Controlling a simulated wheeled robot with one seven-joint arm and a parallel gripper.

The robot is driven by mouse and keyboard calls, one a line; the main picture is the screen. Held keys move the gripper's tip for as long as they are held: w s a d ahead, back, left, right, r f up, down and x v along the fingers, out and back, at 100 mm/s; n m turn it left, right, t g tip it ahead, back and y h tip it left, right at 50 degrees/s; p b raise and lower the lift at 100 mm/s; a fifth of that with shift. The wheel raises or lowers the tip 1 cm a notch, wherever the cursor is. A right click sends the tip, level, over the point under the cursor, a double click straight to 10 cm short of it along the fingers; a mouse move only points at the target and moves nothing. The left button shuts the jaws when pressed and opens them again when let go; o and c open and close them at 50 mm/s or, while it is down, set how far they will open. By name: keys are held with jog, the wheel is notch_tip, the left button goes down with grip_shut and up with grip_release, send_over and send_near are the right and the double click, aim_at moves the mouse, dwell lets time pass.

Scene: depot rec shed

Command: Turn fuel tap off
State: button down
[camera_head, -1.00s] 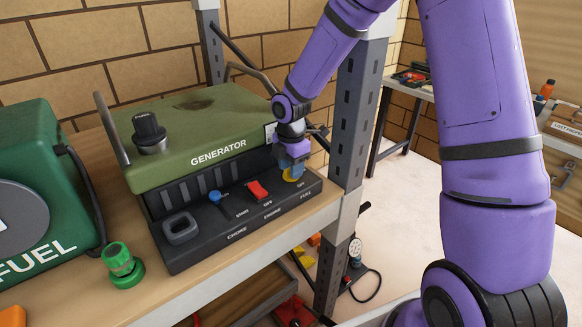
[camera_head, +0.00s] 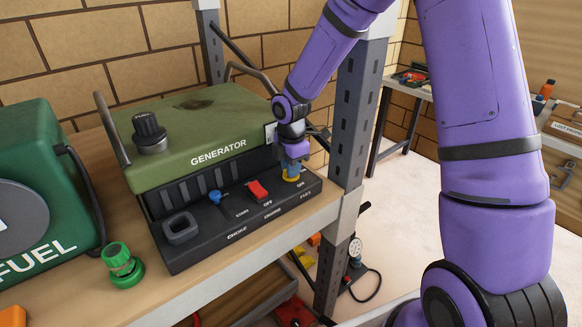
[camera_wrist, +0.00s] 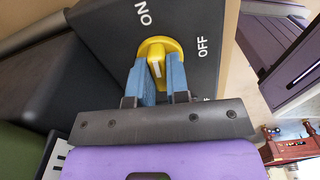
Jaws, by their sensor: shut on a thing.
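The generator (camera_head: 190,150) is a green-topped unit with a black front panel, standing on a wooden shelf. Its fuel tap is a yellow round knob (camera_wrist: 155,52) at the right end of the panel, and it also shows in the head view (camera_head: 291,178). My gripper (camera_wrist: 163,75) has its blue fingers shut on the tap's raised grip. The fingers hide part of the knob.
A blue choke lever (camera_head: 215,197) and a red engine switch (camera_head: 257,190) sit left of the tap. A green fuel can (camera_head: 40,150) and a green cap (camera_head: 120,265) are on the shelf (camera_head: 150,300). A grey post (camera_head: 355,120) stands close right of my gripper.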

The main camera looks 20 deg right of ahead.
jog(key=m, duration=0.8)
jog(key=shift+m, duration=0.3)
jog(key=m, duration=0.4)
jog(key=shift+m, duration=2)
jog(key=c, duration=1.1)
grip_release()
jog(key=shift+r, duration=0.1)
notch_tip(320, 180, up, 11)
